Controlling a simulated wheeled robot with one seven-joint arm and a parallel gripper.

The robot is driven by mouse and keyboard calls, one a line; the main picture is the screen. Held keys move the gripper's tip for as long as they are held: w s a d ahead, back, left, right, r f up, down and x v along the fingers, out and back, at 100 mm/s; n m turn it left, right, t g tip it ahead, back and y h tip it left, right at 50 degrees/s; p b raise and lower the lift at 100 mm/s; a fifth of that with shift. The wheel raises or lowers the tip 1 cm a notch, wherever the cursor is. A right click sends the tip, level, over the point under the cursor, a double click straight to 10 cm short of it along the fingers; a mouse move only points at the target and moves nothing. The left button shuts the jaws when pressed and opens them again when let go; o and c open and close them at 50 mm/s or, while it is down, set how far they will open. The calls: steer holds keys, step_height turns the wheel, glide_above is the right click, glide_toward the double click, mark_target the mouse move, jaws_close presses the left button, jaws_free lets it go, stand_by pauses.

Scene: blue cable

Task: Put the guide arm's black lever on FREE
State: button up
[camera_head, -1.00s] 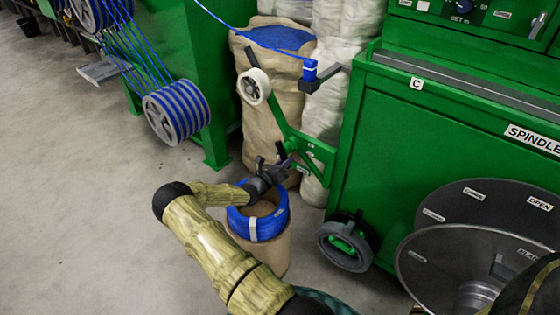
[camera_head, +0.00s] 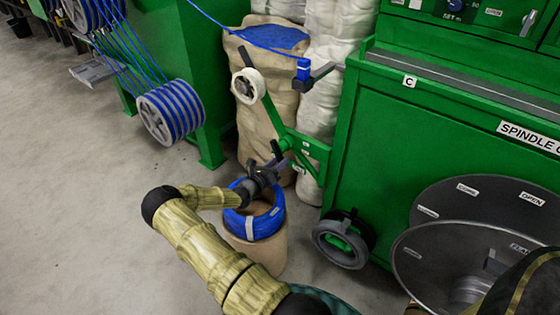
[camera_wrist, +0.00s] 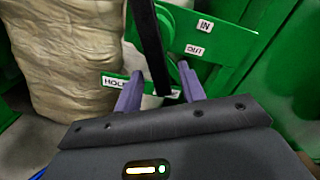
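The green guide arm (camera_head: 270,112) carries a white pulley (camera_head: 248,85) at its upper end and joins a green bracket (camera_head: 312,150) on the machine's side. The black lever (camera_wrist: 150,45) stands between my gripper's two purple fingers in the wrist view, with a gap visible on each side. My gripper (camera_wrist: 160,75) is open around it. A label (camera_wrist: 116,84) reading "HOL" is partly hidden by the left finger. I cannot see a FREE label. In the head view my gripper (camera_head: 279,165) is at the bracket, just above the blue coil.
A blue cable coil (camera_head: 255,218) sits on a tan drum (camera_head: 262,252) under my gripper. A tan sack (camera_head: 262,90) stands behind the guide arm. A black and grey wheel (camera_head: 342,240) is at the lower right of the bracket. Open floor (camera_head: 80,200) lies to the left.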

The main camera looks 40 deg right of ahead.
steer(key=s+a+p, duration=0.2)
steer(key=a, duration=1.3)
steer(key=shift+s+a+p, duration=0.2)
steer(key=shift+s+p, duration=0.1)
